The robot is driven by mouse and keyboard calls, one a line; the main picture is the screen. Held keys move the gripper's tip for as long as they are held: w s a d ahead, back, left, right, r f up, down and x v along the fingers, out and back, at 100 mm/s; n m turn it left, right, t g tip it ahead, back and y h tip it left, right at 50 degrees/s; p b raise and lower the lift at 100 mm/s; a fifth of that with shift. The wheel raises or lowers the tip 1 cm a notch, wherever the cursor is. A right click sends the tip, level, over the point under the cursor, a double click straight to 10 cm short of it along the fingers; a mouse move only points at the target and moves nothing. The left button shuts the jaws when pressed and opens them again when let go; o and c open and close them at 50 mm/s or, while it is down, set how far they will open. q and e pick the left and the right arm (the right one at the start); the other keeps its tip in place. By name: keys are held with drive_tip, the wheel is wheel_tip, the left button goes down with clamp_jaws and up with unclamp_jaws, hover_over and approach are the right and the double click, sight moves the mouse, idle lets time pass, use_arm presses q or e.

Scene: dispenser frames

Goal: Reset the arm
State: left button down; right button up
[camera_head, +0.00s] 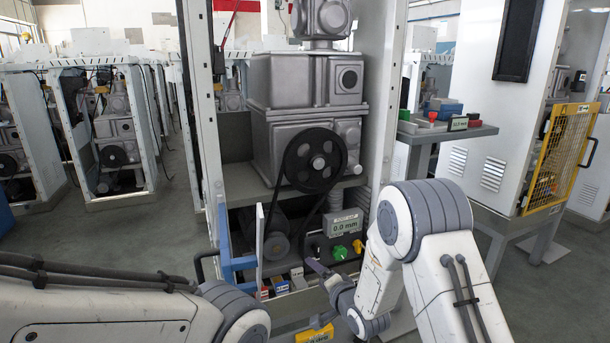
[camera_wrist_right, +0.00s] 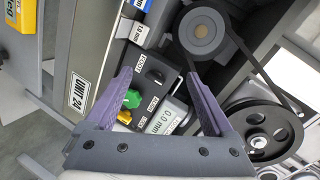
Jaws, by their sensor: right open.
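My right arm (camera_head: 440,230) reaches in from the right and bends down to the front of the open dispenser frame. My right gripper (camera_head: 318,268) is small and partly hidden by its own wrist in the head view. In the right wrist view my right gripper (camera_wrist_right: 160,85) is open, with its two purple fingers apart and nothing between them. Beyond the fingers is a control box (camera_wrist_right: 152,82) with a green knob (camera_wrist_right: 131,99), a yellow knob and a display reading 0.0 mm. My left arm (camera_head: 110,310) crosses the bottom left; its gripper is out of view.
The frame holds a grey pump (camera_head: 300,85) and a black pulley (camera_head: 316,161). Small coloured boxes (camera_head: 280,286) lie at its base. A side table (camera_head: 440,131) and a cabinet with a yellow mesh guard (camera_head: 560,155) stand to the right.

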drive_tip(key=s+a+r+n+g+h, duration=0.1)
drive_tip(key=s+a+r+n+g, duration=0.25)
drive_tip(key=s, duration=0.55)
drive_tip(key=s+a+r+n+g+h, duration=0.15)
drive_tip(key=s+n+g, duration=0.35)
drive_tip(key=s, duration=0.5)
drive_tip(key=s+d+r+n+g+h+p, duration=0.1)
drive_tip(key=s+d+r+n+g, duration=0.15)
drive_tip(key=s, duration=0.45)
drive_tip(key=s+d+r+n+g, duration=0.1)
drive_tip(key=s+n, duration=0.2)
drive_tip(key=s, duration=0.5)
drive_tip(key=s+d+r+n+g+h+p, duration=0.1)
drive_tip(key=s+d+r+n, duration=0.15)
drive_tip(key=s, duration=0.45)
wheel_tip(320, 180, up, 34)
drive_tip(key=p, duration=3.5)
drive_tip(key=shift+w+a+r, duration=0.2)
drive_tip(key=shift+w+a, duration=0.05)
